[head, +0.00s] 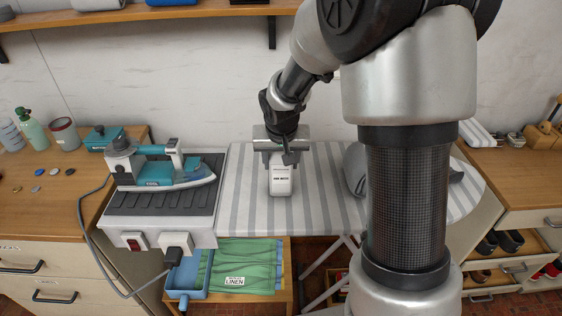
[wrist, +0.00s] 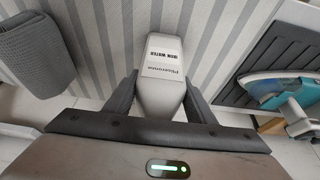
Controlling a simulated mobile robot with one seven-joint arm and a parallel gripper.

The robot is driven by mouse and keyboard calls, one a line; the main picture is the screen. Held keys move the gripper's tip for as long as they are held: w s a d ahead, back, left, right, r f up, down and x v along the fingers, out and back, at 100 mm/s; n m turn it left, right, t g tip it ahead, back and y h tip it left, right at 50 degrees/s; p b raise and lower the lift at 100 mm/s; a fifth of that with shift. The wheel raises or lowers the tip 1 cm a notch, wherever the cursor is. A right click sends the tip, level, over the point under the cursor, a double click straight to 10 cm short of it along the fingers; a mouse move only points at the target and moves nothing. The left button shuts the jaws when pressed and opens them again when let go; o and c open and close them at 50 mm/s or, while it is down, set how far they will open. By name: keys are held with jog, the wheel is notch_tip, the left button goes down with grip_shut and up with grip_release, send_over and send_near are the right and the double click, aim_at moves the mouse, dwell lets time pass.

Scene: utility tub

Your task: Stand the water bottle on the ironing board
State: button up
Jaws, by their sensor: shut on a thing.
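The water bottle (head: 281,182) is pale grey-white with a label that reads "IRON WATER" in the wrist view (wrist: 163,72). My gripper (head: 281,158) is shut on it, with one dark finger on each side of the bottle in the wrist view (wrist: 160,88). The bottle looks upright in the head view, over the middle of the grey-and-white striped ironing board (head: 240,190). Whether its base touches the board I cannot tell. My arm hides part of the board's right side.
A teal iron (head: 165,172) rests on a ribbed dark pad at the board's left end, with a cord hanging down. A grey cloth-like item (head: 355,168) lies on the board to the right. Striped board is bare around the bottle. A wooden shelf (head: 200,12) runs above.

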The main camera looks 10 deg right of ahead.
jog(key=shift+f, duration=0.1)
jog(key=o, duration=0.9)
jog(key=shift+f, duration=0.1)
jog(key=o, duration=0.5)
jog(key=shift+c, duration=0.2)
